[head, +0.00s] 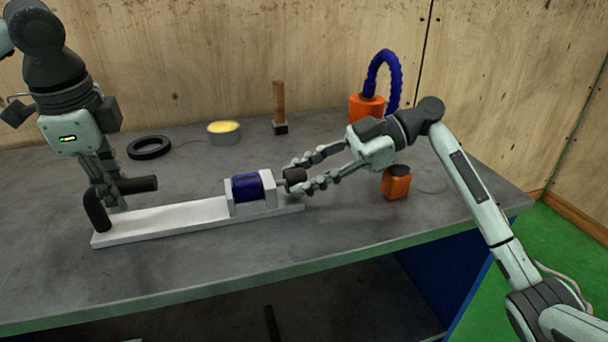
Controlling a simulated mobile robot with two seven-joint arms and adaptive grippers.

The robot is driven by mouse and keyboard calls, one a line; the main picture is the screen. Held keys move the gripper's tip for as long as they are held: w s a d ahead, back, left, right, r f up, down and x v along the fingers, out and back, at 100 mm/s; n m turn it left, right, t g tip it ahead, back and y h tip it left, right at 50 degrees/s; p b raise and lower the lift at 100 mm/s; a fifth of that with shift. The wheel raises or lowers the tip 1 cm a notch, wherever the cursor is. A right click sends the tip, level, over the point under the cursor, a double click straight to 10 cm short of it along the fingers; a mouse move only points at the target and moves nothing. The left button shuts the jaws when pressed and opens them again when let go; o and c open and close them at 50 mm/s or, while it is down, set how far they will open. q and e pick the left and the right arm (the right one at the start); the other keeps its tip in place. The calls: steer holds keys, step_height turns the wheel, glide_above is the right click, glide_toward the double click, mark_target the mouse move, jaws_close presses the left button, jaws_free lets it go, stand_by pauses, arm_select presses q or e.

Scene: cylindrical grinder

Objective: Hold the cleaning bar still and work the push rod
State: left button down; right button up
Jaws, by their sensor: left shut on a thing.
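The cleaning bar (165,220), a long white bar, lies on the grey table. A bent black handle (97,212) stands at its left end, and a white holder with a blue cylinder (247,188) sits near its right end. My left gripper (113,196) points down at the handle and is shut on it; its fingertips are partly hidden. The push rod, with a black knob (295,175), sticks out of the holder's right side. My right gripper (297,176) comes from the right, its fingers spread apart on the far and near sides of the knob. Contact is unclear.
Behind the bar are a black ring (149,147), a round tin with yellow contents (224,131) and a wooden-handled tool (279,105). An orange device with a blue hose (384,75) and an orange block (396,184) are at the right. The table's front is clear.

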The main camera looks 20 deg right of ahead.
jaws_close()
steer(key=shift+d, duration=2.3)
steer(key=o, duration=0.8)
jaws_free()
steer(key=shift+a, duration=0.1)
steer(key=shift+o, duration=0.2)
steer(key=v, duration=1.2)
arm_select(q)
steer(key=c, duration=1.3)
jaws_free()
